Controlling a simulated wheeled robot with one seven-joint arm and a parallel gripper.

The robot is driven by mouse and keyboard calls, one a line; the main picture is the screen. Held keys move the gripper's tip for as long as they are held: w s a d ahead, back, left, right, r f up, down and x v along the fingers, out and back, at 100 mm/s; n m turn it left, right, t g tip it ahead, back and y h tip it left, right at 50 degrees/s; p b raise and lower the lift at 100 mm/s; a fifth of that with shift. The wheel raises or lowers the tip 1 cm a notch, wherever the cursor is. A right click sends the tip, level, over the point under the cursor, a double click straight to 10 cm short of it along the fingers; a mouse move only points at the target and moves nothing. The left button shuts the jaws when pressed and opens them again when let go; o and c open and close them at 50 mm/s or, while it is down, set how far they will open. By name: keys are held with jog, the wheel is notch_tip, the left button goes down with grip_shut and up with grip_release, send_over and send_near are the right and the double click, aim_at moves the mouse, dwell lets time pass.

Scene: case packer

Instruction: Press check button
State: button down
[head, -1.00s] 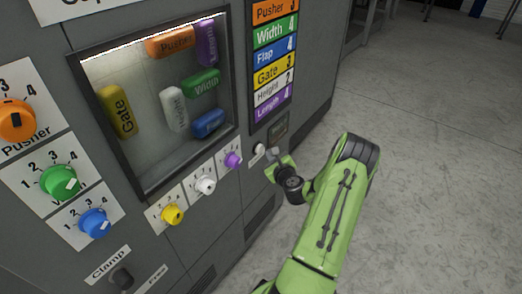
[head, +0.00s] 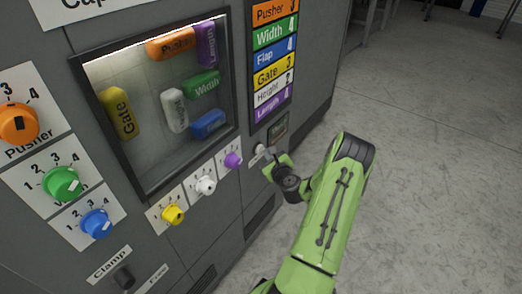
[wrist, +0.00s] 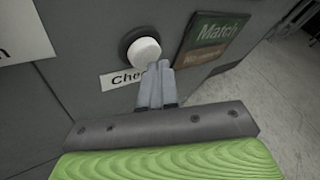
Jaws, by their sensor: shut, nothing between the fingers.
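The check button (wrist: 144,51) is a round white cap in a dark ring, above a label partly covered by my fingers that reads "Che". In the head view the button (head: 260,148) sits low on the grey machine, right of the purple dial. My gripper (wrist: 160,65) is shut and empty. Its fingertips are at the lower right edge of the button in the wrist view; I cannot tell whether they touch it. In the head view my gripper (head: 267,153) is right beside the button.
A small "Match" display (wrist: 209,40) is just right of the button. Purple (head: 232,160), white (head: 206,186) and yellow (head: 172,214) dials lie to the left. A window (head: 160,110) shows coloured labelled blocks. Open floor (head: 430,180) lies to the right.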

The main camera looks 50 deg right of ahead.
jog(key=shift+w+p, duration=0.35)
jog(key=shift+w, duration=0.15)
dwell(0.3)
jog(key=shift+s, duration=0.1)
jog(key=shift+s+b, duration=0.5)
jog(key=shift+s, duration=0.3)
jog(key=shift+s, duration=0.1)
jog(key=shift+s+d+b, duration=0.15)
jog(key=shift+s+b, duration=0.4)
jog(key=shift+s, duration=0.65)
jog(key=shift+s+d+b, duration=0.1)
jog(key=shift+s+b, duration=0.45)
jog(key=shift+s, duration=0.65)
